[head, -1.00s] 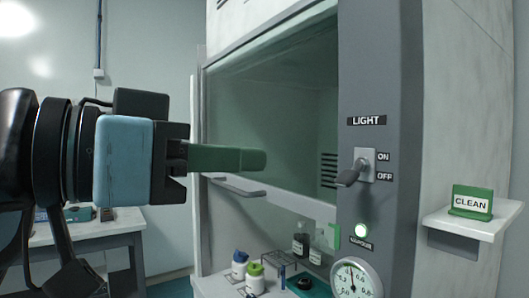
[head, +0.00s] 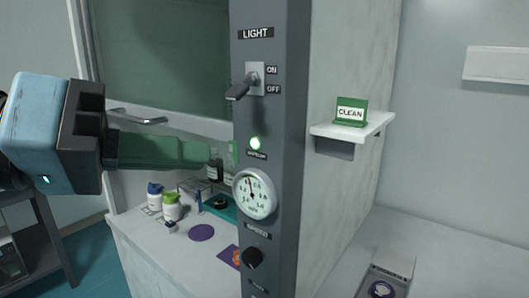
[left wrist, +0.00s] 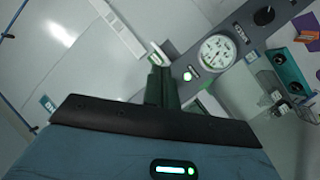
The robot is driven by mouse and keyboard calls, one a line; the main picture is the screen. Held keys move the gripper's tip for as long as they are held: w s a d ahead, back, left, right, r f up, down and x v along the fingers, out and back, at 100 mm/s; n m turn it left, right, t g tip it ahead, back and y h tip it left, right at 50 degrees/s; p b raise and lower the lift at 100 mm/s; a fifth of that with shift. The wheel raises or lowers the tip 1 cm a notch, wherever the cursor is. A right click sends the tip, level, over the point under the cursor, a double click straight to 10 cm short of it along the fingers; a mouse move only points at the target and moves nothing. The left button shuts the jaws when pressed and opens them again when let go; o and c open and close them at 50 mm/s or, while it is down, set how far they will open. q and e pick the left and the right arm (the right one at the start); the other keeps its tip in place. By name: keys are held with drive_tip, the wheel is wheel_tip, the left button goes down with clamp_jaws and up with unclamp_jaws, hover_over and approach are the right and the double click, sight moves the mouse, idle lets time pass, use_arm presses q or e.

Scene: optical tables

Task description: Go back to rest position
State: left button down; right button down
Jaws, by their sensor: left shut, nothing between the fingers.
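My left gripper (head: 205,153) comes in from the left in the head view. Its green fingers are together with nothing between them, in front of the fume hood's sash and left of its grey control column (head: 277,160). In the left wrist view the shut fingers (left wrist: 160,65) point toward the column with its gauge. My right gripper is in neither view.
The column carries a light switch (head: 240,88) with its lever down, a lit green lamp (head: 256,143), a gauge (head: 254,194) and a knob (head: 252,257). Bottles (head: 171,206) stand on the hood worktop. A shelf (head: 352,131) holds a green CLEAN sign (head: 350,112).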

use_arm(q)
drive_tip(key=d+f+n+g+h, duration=0.3)
drive_tip(key=f+n+g, duration=0.1)
drive_tip(key=n+g, duration=0.1)
drive_tip(key=w+a+f+m+t+y+p, duration=0.1)
drive_tip(key=w+a+f+m+t+y, duration=0.15)
drive_tip(key=f+m+t, duration=0.55)
drive_tip(key=w+a+f+m+t+y+p, duration=0.1)
drive_tip(key=w+a+f+m+t+y, duration=0.2)
drive_tip(key=f+m, duration=0.5)
drive_tip(key=w+a+f+m+t+y+p, duration=0.15)
drive_tip(key=a+f+m+t, duration=0.4)
drive_tip(key=f, duration=0.65)
drive_tip(key=s+a+f+n+g+y, duration=0.2)
drive_tip(key=s+f+n+g, duration=0.3)
drive_tip(key=s+f+n, duration=0.4)
drive_tip(key=s+a+f+n+g+y+p, duration=0.1)
drive_tip(key=s+f+n+g+y, duration=0.4)
drive_tip(key=s+f+n, duration=0.5)
drive_tip(key=s+a+f, duration=0.1)
drive_tip(key=s+f, duration=0.6)
drive_tip(key=f, duration=0.5)
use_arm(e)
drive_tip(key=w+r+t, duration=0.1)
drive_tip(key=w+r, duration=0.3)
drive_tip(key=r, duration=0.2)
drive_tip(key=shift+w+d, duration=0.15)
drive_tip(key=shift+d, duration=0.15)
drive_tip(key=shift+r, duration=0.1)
